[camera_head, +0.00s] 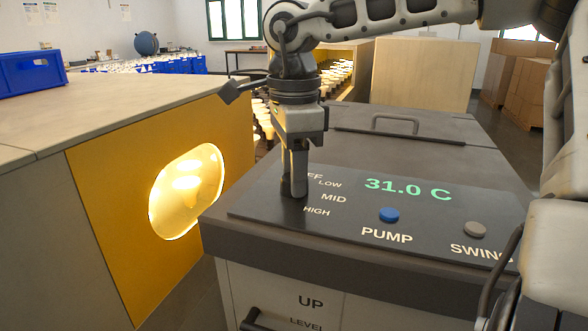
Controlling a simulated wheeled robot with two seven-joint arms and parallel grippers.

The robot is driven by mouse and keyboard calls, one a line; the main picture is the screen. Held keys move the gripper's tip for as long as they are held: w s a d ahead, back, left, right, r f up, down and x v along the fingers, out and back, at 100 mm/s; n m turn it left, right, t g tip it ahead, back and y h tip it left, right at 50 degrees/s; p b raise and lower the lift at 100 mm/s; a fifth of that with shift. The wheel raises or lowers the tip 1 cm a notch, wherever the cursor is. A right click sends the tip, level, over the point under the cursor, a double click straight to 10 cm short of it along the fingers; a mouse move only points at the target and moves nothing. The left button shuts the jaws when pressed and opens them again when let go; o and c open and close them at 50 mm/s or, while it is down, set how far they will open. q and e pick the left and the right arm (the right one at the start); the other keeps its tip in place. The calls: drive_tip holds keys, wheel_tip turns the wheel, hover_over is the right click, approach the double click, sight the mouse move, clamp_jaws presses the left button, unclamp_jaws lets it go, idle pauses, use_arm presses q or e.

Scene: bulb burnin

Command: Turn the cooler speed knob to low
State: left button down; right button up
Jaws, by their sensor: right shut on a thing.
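The cooler (420,150) is a dark grey box with a control panel (345,215) on its top. My right gripper (293,188) points straight down at the panel's left end and is shut on the speed knob, which its fingers mostly hide. The labels LOW, MID and HIGH show just right of the fingers, with the off label partly covered. I cannot tell which label the knob points to. The display reads 31.0 C. My left gripper is not in view.
A blue pump button (389,215) and a grey swing button (474,229) sit to the right on the panel. A lid handle (395,122) stands behind. A yellow-fronted cabinet (110,190) with a lit window is at left, a blue crate (32,75) on it. Cardboard boxes (522,85) stand back right.

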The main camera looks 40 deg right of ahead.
drive_tip(key=shift+r, duration=0.1)
drive_tip(key=o, duration=1)
wheel_tip(320, 180, up, 16)
drive_tip(key=shift+f+p, duration=0.1)
drive_tip(key=shift+p, duration=0.65)
